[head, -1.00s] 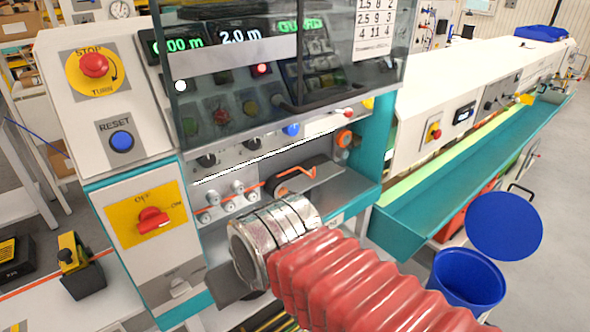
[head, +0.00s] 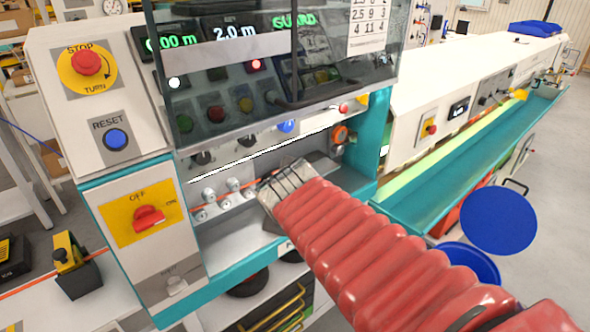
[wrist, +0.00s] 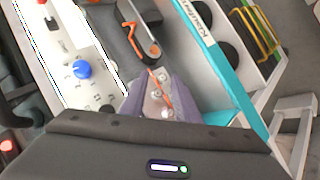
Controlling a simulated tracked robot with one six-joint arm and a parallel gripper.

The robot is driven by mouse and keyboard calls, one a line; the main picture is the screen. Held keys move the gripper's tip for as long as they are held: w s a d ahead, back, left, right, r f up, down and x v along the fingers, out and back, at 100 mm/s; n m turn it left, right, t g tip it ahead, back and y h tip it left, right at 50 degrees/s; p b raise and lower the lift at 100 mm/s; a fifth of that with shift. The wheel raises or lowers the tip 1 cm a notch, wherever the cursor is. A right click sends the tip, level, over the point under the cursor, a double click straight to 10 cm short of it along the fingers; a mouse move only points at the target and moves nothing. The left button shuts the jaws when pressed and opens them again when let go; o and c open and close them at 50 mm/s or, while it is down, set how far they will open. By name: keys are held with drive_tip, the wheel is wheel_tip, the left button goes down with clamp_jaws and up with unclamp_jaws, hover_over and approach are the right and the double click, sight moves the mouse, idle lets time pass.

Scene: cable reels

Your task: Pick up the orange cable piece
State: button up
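Orange cable shows in two parts in the wrist view. A bent orange piece (wrist: 131,36) lies on a dark block on the grey bed, and a straight orange strand (wrist: 164,91) runs past the rollers. I cannot tell whether they join. In the head view a stretch of the orange strand (head: 222,197) shows by the rollers, and the bent piece is hidden behind my arm's end. My gripper (wrist: 154,74) has its two grey-purple fingers apart, with rollers and strand visible between them and nothing clearly held. The bent piece is beyond the fingertips.
A clear guard panel (head: 270,80) hangs above the bay. Small rollers (head: 233,185) line the bay's left. The control box (head: 100,90) stands at left, with a teal trough (head: 440,185) and blue bin (head: 470,262) at right.

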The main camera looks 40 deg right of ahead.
drive_tip(key=w+d+r+n+t+h, duration=0.1)
drive_tip(key=w+d+n+t, duration=0.3)
drive_tip(key=d+n, duration=0.95)
drive_tip(key=s+d+f+n+y, duration=0.1)
drive_tip(key=d+f+n+y, duration=0.2)
drive_tip(key=n, duration=1)
wheel_tip(320, 180, down, 2)
drive_tip(key=shift+s+d+f+t+y, duration=0.3)
drive_tip(key=shift+s+d, duration=0.1)
drive_tip(key=shift+d, duration=0.6)
drive_tip(key=x, duration=0.8)
drive_tip(key=shift+w, duration=0.35)
